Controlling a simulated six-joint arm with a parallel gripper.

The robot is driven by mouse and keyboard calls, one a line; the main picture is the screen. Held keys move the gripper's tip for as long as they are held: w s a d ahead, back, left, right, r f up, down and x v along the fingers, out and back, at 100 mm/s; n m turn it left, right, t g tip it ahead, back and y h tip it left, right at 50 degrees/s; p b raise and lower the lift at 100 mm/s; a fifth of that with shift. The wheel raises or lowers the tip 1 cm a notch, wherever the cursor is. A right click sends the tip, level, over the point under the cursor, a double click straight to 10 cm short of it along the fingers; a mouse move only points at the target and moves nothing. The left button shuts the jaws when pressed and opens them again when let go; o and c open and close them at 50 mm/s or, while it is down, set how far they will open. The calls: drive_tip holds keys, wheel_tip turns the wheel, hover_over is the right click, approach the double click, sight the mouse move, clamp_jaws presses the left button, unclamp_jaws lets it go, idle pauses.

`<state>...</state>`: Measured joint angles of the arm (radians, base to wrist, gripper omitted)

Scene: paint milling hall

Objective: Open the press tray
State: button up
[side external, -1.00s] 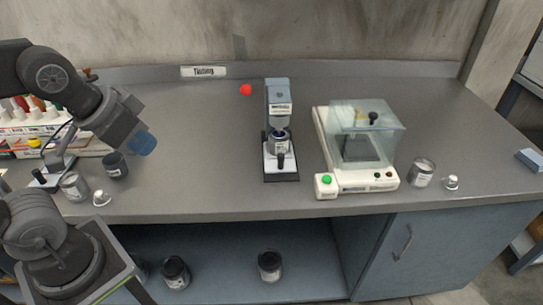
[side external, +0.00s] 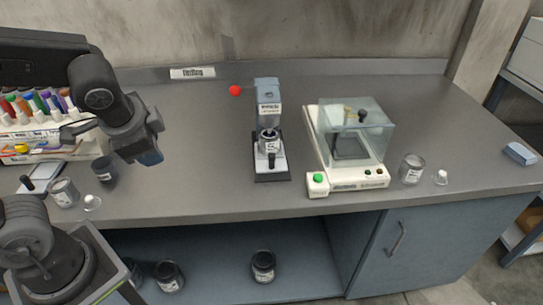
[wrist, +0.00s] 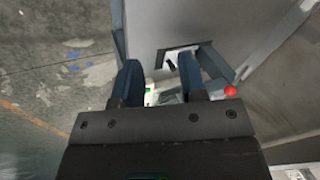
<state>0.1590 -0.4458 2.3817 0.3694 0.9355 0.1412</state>
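The press (side external: 267,90) stands mid-bench, a small grey-blue machine with a red ball knob (side external: 235,90) at its left. A small can (side external: 268,142) sits under its head. Its low front part, with a black upright handle (side external: 271,161), seems to be the tray; I cannot tell whether it is out. My gripper (side external: 150,158) hangs above the bench, left of the press and well apart from it. In the wrist view my gripper (wrist: 160,82) has its two blue fingers apart with nothing held. The red knob (wrist: 230,90) shows beside the right finger.
A white machine with a clear cover (side external: 350,120) and green button stands right of the press. Cans (side external: 411,168) stand at the right and left. A bottle rack (side external: 45,125) is at the far left. Bench between gripper and press is clear.

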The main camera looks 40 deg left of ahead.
drive_tip(key=shift+o, duration=0.7)
drive_tip(key=w+d+f+m+t+y, duration=0.1)
drive_tip(key=w+f+m+y, duration=0.3)
drive_tip(key=w+m, duration=0.4)
drive_tip(key=f+m, duration=0.1)
drive_tip(key=m, duration=0.1)
drive_tip(key=shift+w+d+f+m+y, duration=0.2)
drive_tip(key=shift+w+f+m+y, duration=0.1)
drive_tip(key=shift+w+m, duration=0.1)
drive_tip(key=m+t, duration=0.7)
drive_tip(key=m, duration=0.7)
approach(271, 158)
drive_tip(key=shift+h, duration=0.4)
drive_tip(key=x, duration=1.1)
drive_tip(key=shift+a, duration=0.25)
drive_tip(key=shift+r, duration=0.1)
drive_tip(key=shift+c, duration=0.3)
clamp_jaws()
